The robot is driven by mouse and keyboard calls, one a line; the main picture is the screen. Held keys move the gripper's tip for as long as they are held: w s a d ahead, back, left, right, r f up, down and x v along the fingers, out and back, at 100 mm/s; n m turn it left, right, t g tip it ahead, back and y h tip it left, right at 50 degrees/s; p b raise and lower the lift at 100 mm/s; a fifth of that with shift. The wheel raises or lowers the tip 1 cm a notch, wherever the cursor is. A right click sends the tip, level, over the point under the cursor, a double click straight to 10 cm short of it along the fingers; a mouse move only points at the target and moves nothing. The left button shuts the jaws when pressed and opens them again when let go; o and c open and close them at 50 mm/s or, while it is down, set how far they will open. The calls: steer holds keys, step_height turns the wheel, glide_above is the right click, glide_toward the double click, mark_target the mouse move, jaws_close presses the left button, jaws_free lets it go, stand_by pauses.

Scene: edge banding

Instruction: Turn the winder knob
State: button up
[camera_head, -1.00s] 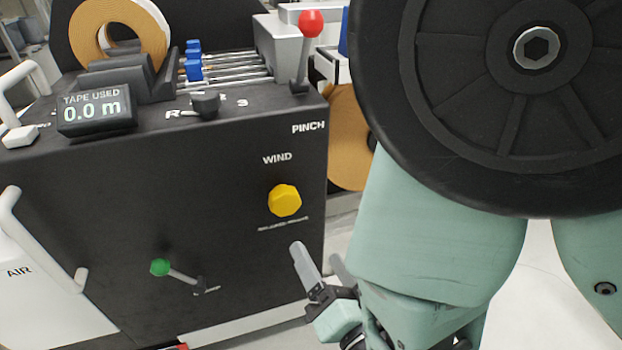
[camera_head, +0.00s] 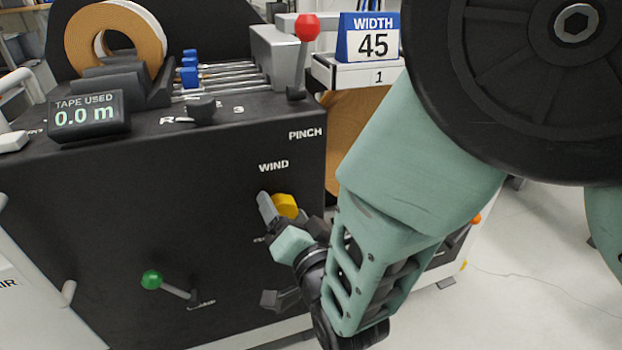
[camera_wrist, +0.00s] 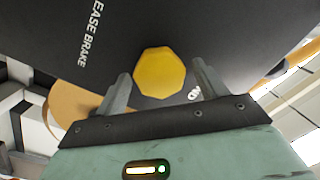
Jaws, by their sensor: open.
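The winder knob (camera_head: 285,205) is a yellow faceted knob on the black front panel, below the word WIND. In the head view my gripper (camera_head: 280,208) is at the knob and hides part of it. In the wrist view the yellow knob (camera_wrist: 159,73) lies ahead, between and slightly beyond the two grey fingers of my gripper (camera_wrist: 160,82). The fingers are open, with a visible gap on each side of the knob. I see no finger touching it.
A green-tipped lever (camera_head: 152,280) sits lower left on the panel, and a red-knobbed lever (camera_head: 307,28) stands at the top right. The display (camera_head: 88,115) reads TAPE USED 0.0 m. A WIDTH 45 sign (camera_head: 370,38) stands behind. Open floor lies at the right.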

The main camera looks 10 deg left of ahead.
steer(key=c, duration=1)
steer(key=shift+o, duration=0.2)
steer(key=shift+n, duration=0.3)
steer(key=n+p, duration=0.1)
steer(key=n, duration=0.1)
steer(key=shift+r+n, duration=0.15)
steer(key=shift+n, duration=0.15)
steer(key=shift+s+a+n+h+p, duration=0.1)
steer(key=shift+n+h+p, duration=0.2)
steer(key=shift+n+p, duration=1)
steer(key=shift+n+g+b, duration=0.3)
steer(key=shift+n+b, duration=0.1)
steer(key=shift+n, duration=0.2)
steer(key=o, duration=1)
steer(key=shift+c, duration=0.2)
